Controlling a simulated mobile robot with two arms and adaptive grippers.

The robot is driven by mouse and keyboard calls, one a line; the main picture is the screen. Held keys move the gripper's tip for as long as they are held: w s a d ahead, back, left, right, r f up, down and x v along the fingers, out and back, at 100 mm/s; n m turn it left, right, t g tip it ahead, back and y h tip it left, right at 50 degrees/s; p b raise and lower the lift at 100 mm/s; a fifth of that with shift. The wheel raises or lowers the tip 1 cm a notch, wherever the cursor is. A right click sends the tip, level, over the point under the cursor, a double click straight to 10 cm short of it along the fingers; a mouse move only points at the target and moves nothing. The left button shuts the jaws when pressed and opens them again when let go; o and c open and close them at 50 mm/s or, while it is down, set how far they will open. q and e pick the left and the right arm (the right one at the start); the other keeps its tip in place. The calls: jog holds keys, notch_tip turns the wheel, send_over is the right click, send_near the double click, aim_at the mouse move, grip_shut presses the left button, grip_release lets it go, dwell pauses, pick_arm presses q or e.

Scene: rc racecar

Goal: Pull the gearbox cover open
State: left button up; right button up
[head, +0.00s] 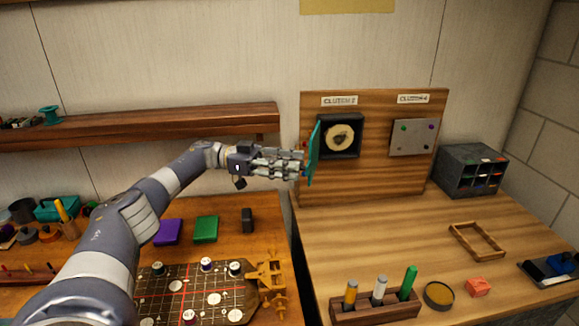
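The gearbox is a black square housing (354,146) with a round tan part inside, mounted on the upright wooden board under a printed label. Its teal cover (314,148) stands swung out at the housing's left side, seen nearly edge-on, so the inside shows. My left gripper (302,164) reaches in from the left, with its fingertips at the cover's left face. I cannot tell whether the fingers hold the cover or only touch it. My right gripper is not in view.
A grey panel (414,137) with small knobs is on the board's right. A drawer unit (470,170) stands at the back right. A pen holder (374,307) and a wooden frame (477,241) are on the right table, whose middle is clear. A wooden shelf (150,127) is behind my arm.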

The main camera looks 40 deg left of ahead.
pick_arm(q)
jog(key=shift+f, duration=0.1)
notch_tip(320, 180, up, 10)
dwell(0.6)
dwell(0.4)
